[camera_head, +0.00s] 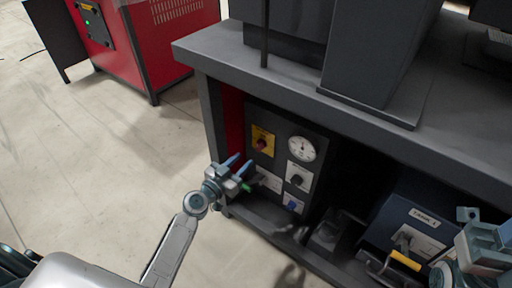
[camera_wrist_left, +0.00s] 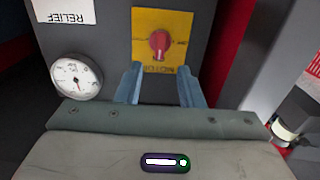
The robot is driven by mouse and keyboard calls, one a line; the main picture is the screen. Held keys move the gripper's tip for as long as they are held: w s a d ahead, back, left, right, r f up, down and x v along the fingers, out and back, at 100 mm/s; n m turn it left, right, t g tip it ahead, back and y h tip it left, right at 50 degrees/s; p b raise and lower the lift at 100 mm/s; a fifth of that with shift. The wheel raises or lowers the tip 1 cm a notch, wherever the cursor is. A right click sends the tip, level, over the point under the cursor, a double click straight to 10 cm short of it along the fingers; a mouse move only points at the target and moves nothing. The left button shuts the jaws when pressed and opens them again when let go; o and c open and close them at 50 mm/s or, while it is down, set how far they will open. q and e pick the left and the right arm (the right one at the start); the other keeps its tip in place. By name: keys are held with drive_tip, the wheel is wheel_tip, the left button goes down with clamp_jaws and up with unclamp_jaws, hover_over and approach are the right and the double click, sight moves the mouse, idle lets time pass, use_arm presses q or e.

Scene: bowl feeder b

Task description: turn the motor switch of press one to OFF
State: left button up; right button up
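The red rotary knob (camera_head: 261,144) sits on a yellow plate (camera_head: 257,132) at the upper left of the dark press panel. In the left wrist view, the red knob (camera_wrist_left: 159,43) on its yellow plate (camera_wrist_left: 143,20) appears upside down, its grip roughly upright; the small side lettering is unreadable. My left gripper (camera_head: 240,167) is just in front of the panel, below and left of the knob. In the left wrist view, its blue fingers (camera_wrist_left: 159,84) are apart and empty, pointing towards the plate, with the knob beyond their tips. My right gripper (camera_head: 485,225) is partly in view at the right edge.
A round gauge (camera_head: 302,148), a black switch on a white plate (camera_head: 299,175) and a blue switch (camera_head: 293,204) sit beside the knob. The grey bench top (camera_head: 228,50) overhangs the panel. A blue box with a yellow handle (camera_head: 405,261) is lower right. Open floor is left.

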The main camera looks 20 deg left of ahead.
sight(257, 147)
use_arm(q)
drive_tip(key=x, duration=0.7)
drive_tip(key=shift+w+f, duration=0.1)
clamp_jaws()
